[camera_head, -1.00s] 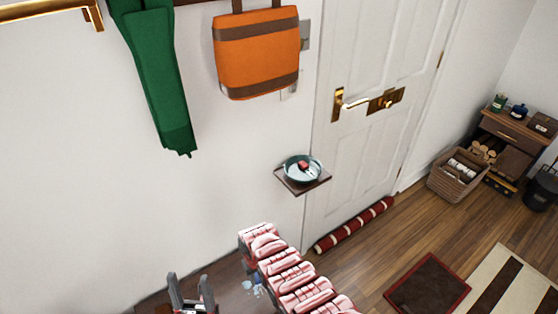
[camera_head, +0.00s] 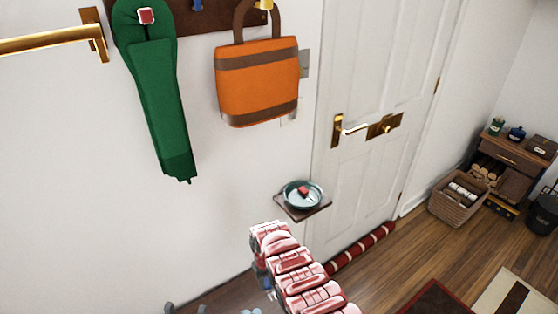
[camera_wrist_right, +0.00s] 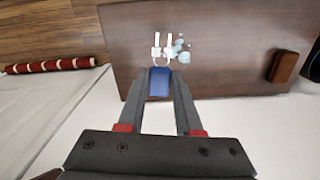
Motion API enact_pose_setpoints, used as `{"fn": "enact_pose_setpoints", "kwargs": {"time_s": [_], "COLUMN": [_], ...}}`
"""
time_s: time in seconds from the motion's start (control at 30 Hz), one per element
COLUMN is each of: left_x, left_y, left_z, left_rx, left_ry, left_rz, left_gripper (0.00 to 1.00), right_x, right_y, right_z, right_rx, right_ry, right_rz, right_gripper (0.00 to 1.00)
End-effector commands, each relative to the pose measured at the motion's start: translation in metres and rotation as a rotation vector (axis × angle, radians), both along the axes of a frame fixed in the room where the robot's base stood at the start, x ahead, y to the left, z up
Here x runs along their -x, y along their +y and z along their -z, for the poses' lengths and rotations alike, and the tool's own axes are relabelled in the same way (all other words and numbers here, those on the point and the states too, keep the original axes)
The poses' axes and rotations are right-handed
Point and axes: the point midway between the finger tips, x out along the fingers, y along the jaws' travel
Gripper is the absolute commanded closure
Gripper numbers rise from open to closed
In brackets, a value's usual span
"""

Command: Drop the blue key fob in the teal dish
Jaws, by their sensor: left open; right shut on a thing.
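The teal dish (camera_head: 292,203) sits on a small brown wall shelf (camera_head: 316,212) left of the door. A small red object (camera_head: 303,190) lies in it. In the right wrist view, my right gripper (camera_wrist_right: 160,84) is shut on the blue key fob (camera_wrist_right: 159,88). White keys (camera_wrist_right: 162,42) on a ring show beyond the fob. In the head view my pink right arm rises below the dish, and its gripper and the fob are mostly hidden. My left gripper (camera_head: 186,309) is open at the bottom edge, only its fingertips showing, well left of the dish.
A dark wooden surface (camera_wrist_right: 210,20) with a brown item (camera_wrist_right: 284,65) lies beneath the right gripper. A red striped roll (camera_head: 362,248) lies along the door. Wall between scarf and shelf is clear.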

Motion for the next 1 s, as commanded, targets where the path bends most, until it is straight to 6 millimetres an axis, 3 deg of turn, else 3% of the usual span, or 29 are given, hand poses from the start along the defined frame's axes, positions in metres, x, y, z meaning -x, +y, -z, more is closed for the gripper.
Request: {"fn": "enact_pose_setpoints", "kwargs": {"time_s": [0.67, 1.0], "left_x": [0.000, 0.000], "left_y": [0.000, 0.000], "left_z": [0.000, 0.000], "left_rx": [0.000, 0.000], "left_ry": [0.000, 0.000], "left_rz": [0.000, 0.000], "left_gripper": [0.44, 0.44], "right_x": [-0.020, -0.039], "right_y": [-0.019, -0.039], "right_z": [-0.030, -0.063], "right_rx": [-0.003, -0.007], "right_ry": [-0.001, -0.002], "right_rz": [0.036, 0.083], "right_gripper": [1.00, 1.00]}}
